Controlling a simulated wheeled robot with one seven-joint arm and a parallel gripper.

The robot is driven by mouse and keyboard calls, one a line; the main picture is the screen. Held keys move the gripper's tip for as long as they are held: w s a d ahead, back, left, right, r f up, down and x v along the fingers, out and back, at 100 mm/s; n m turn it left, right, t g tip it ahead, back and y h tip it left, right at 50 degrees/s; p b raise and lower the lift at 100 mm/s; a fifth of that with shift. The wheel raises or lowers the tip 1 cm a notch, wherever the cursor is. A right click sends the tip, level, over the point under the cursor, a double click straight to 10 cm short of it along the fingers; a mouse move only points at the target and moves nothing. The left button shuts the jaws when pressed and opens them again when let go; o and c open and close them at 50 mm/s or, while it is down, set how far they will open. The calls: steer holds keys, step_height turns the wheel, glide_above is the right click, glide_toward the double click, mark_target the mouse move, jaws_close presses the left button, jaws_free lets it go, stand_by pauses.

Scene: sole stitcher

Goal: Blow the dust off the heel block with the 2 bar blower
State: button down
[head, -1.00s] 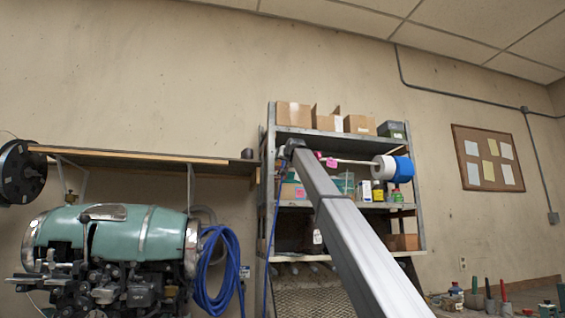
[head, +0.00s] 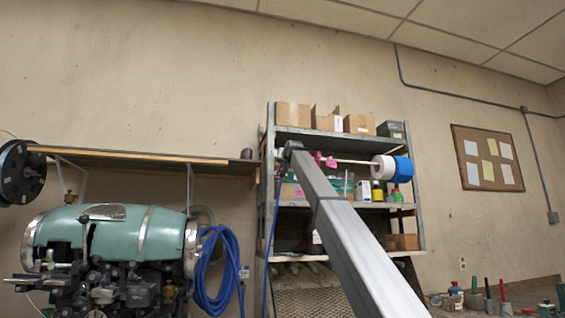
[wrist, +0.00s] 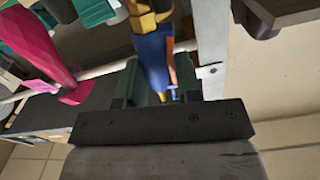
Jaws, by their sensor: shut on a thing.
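In the wrist view my gripper (wrist: 158,84) is shut on a blue tool with a brass-coloured fitting (wrist: 153,50), its body between the two green fingers. The tool looks like a blower, but no pressure marking is readable. A pink tool (wrist: 50,60) hangs on a pale rail just left of my gripper. Pink also shows on the rail in the head view (head: 331,162). In the head view my arm reaches up to the shelf and its end is hidden there. I cannot make out the heel block in either view.
A metal shelf rack (head: 270,180) holds boxes and bottles. A white and blue roll (head: 391,168) sits on the rail's right end. A green stitching machine (head: 110,235) stands at left, with a coiled blue hose (head: 217,270) beside it. Small tools stand at lower right.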

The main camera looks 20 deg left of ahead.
steer(key=shift+s+a+r, duration=0.1)
steer(key=shift+s+a, duration=0.1)
steer(key=shift+a, duration=0.1)
stand_by(0.4)
steer(key=shift+r, duration=0.65)
steer(key=shift+s, duration=0.1)
steer(key=shift+v, duration=2.45)
steer(key=shift+d, duration=0.2)
steer(key=v, duration=0.7)
steer(key=shift+s+d, duration=0.25)
